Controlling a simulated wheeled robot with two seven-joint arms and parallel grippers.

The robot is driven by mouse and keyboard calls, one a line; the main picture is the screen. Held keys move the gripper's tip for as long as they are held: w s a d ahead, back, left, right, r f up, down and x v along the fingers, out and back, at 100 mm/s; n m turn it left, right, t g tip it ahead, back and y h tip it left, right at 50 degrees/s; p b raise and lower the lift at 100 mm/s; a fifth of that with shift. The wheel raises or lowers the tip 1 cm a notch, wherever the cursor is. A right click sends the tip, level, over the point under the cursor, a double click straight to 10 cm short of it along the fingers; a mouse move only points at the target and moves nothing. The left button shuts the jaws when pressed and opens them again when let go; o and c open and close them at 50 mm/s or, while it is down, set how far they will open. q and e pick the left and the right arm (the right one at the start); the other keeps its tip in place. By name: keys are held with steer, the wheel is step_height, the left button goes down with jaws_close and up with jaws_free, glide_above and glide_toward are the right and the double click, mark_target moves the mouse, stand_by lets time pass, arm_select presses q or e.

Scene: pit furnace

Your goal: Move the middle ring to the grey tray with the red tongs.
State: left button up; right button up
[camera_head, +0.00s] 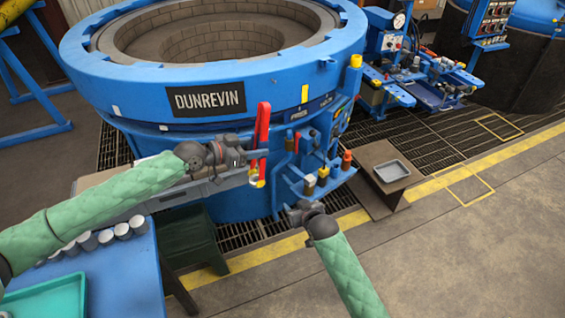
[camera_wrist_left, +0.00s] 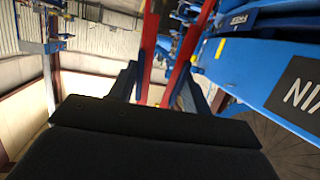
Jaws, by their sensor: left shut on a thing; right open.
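My left gripper (camera_head: 257,154) is shut on the red tongs (camera_head: 264,122), which hang upright in front of the blue furnace. In the left wrist view the red tong arms (camera_wrist_left: 181,62) run up between the dark fingers. The tongs' lower end has a yellow part, with a small pale curved thing beside it; I cannot tell whether that is a ring in the tongs. The grey tray (camera_head: 391,171) lies to the right on a brown table and looks empty. My right gripper (camera_head: 296,209) is open, low in front of the furnace. No middle ring is clearly visible.
The blue furnace (camera_head: 330,68) fills the back, with a blue shelf of small parts (camera_head: 318,180) on its side. A blue table (camera_head: 135,270) at left holds several grey cups and a teal tray (camera_head: 45,300). The floor at right is clear.

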steer(key=a+r+t+y, duration=0.2)
steer(key=a+r, duration=0.1)
steer(key=r, duration=1)
steer(key=t+y, duration=0.2)
glide_toward(264, 142)
steer(key=shift+w+f, duration=0.2)
steer(key=shift+f, duration=0.05)
steer(key=x, duration=1.2)
steer(key=shift+r, duration=0.15)
steer(key=c, duration=1.1)
arm_select(q)
steer(key=o, duration=1.6)
arm_select(e)
jaws_close()
